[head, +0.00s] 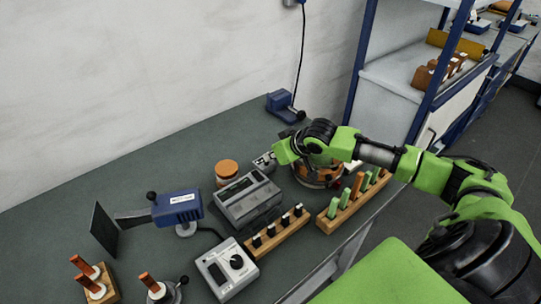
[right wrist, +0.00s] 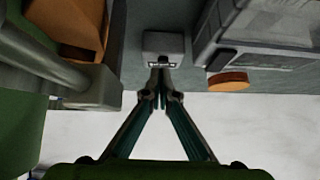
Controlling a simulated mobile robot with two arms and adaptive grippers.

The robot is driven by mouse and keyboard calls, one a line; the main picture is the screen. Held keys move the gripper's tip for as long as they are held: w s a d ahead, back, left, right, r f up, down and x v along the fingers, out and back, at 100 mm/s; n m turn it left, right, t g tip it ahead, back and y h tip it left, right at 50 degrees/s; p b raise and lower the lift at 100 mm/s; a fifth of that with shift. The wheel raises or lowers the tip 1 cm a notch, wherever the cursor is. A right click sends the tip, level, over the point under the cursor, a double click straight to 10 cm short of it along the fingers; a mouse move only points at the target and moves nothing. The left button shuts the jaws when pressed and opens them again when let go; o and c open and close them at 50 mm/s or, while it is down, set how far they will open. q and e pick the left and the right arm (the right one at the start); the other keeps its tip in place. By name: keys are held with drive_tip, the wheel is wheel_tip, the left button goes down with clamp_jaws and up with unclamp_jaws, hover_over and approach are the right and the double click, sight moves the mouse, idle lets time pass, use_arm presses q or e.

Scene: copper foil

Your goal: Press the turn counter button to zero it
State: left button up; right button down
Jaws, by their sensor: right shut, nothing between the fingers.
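A small grey box (head: 262,163) with a light top stands between the large grey console and the winding machine; I take it as the turn counter. In the right wrist view, this small box (right wrist: 163,43) is straight ahead, with a dark-and-white label strip on its near face. My right gripper (head: 270,158) is shut and empty, right at the box. In the right wrist view its closed fingertips (right wrist: 160,76) overlap the label edge; I cannot tell whether they touch. The button itself is hidden or too small to make out. My left gripper is not in view.
The grey console (head: 248,203) and an orange-lidded jar (head: 227,169) stand left of the box. The copper-coloured winding machine (head: 318,178) is close on the right, partly behind my arm. Wooden tool racks (head: 279,236) stand in front. The back-left bench (head: 110,165) is clear.

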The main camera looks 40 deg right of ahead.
drive_tip(key=shift+f, duration=0.35)
drive_tip(key=shift+s+f, duration=0.1)
drive_tip(key=shift+f, duration=0.5)
drive_tip(key=shift+s+a+f, duration=0.1)
drive_tip(key=shift+s+f, duration=0.05)
drive_tip(key=shift+f, duration=0.25)
drive_tip(key=s+d+r+p, duration=0.1)
drive_tip(key=s+r+p, duration=0.2)
drive_tip(key=r, duration=0.9)
drive_tip(key=shift+s+r, duration=0.15)
drive_tip(key=shift+s, duration=1.45)
